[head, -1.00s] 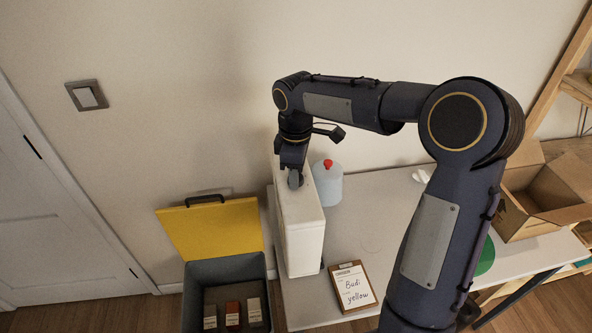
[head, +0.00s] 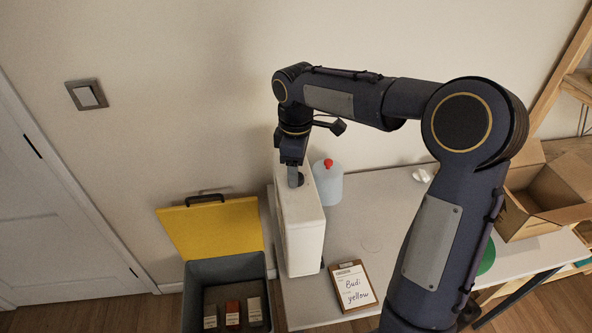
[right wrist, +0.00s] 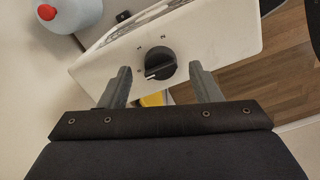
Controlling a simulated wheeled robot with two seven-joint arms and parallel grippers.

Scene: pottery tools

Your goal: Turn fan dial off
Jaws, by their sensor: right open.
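The fan is a white upright box (head: 303,235) on the table by the wall. Its black dial (right wrist: 160,64) sits on the white top face in the right wrist view, with small marks around it and a pale pointer line toward the lower left. In the head view the dial (head: 299,180) is partly hidden by my gripper. My right gripper (head: 294,178) points down over the box top. In the right wrist view my right gripper (right wrist: 162,82) is open, its fingers on either side of the dial; I cannot tell if they touch it. My left gripper is not in view.
A pale blue jug with a red cap (head: 328,182) stands right beside the box. A clipboard (head: 352,287) lies in front. A grey bin (head: 200,275) with a yellow lid (head: 215,235) is left of the table. A cardboard box (head: 545,195) is far right.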

